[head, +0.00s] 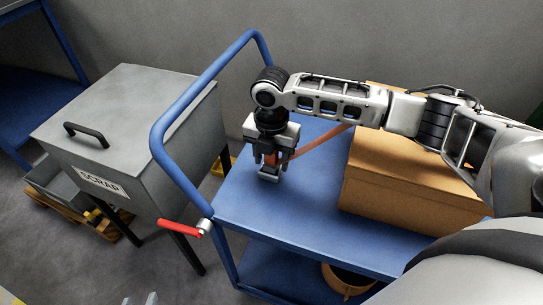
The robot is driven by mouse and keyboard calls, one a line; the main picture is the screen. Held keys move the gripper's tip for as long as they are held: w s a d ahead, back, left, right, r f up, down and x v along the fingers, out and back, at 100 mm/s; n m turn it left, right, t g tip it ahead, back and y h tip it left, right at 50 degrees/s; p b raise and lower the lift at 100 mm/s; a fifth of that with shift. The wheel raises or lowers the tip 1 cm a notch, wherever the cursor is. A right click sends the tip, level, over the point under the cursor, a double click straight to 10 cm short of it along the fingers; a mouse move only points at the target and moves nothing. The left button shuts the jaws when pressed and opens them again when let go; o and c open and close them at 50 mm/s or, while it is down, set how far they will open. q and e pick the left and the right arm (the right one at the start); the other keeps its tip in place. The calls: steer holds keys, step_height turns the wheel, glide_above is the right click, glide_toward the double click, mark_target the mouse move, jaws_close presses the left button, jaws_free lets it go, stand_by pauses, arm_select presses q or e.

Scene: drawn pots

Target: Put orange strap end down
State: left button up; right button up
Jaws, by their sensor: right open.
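My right gripper (270,174) points down over the left part of the blue cart top (245,205). Its jaws are open. The orange strap (322,142) runs from behind my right arm, on the box side, down left to this gripper. An orange bit of it shows between the fingers; the exact strap end is hidden there, and I cannot tell if it touches the cart top. Two small grey tips at the bottom edge look like my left gripper (138,299); the rest of it is out of frame.
A cardboard box (400,185) stands on the cart's right side. A blue handle rail (205,80) and a red lever (180,229) are at the cart's left. A grey scrap bin (135,125) stands beyond. The cart top's front left is clear.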

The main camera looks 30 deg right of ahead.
step_height(320, 180, up, 12)
steer(key=shift+r, duration=0.15)
stand_by(0.3)
stand_by(0.4)
steer(key=shift+s, duration=0.1)
